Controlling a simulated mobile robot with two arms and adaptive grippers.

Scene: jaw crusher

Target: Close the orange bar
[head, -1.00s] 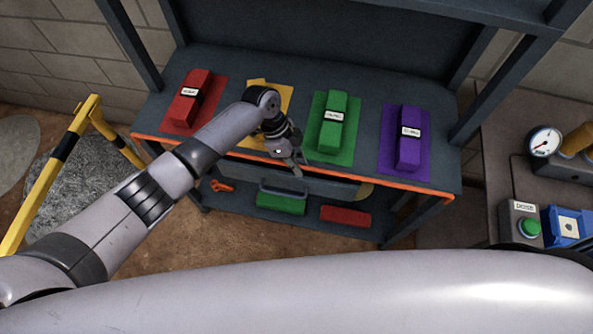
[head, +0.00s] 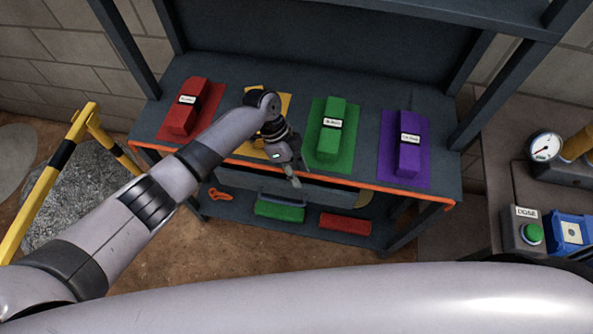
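An orange strip (head: 389,190) runs along the front edge of the dark workbench; my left arm hides part of it. A yellow bar frame with black bands (head: 62,155) stands at the left. No other orange bar shows clearly. My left gripper (head: 291,173) hangs at the bench's front edge, in front of the yellow mat and above the grey drawer front (head: 330,195). Its fingers are small and seen from above, so I cannot tell whether they are open or touching anything. My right gripper is not in view.
Red (head: 190,106), green (head: 332,128) and purple (head: 408,146) labelled blocks lie on matching mats. The yellow mat (head: 283,103) is partly hidden by my arm. Green (head: 279,211) and red (head: 345,223) items sit on the lower shelf. A green button box (head: 531,231) stands at right.

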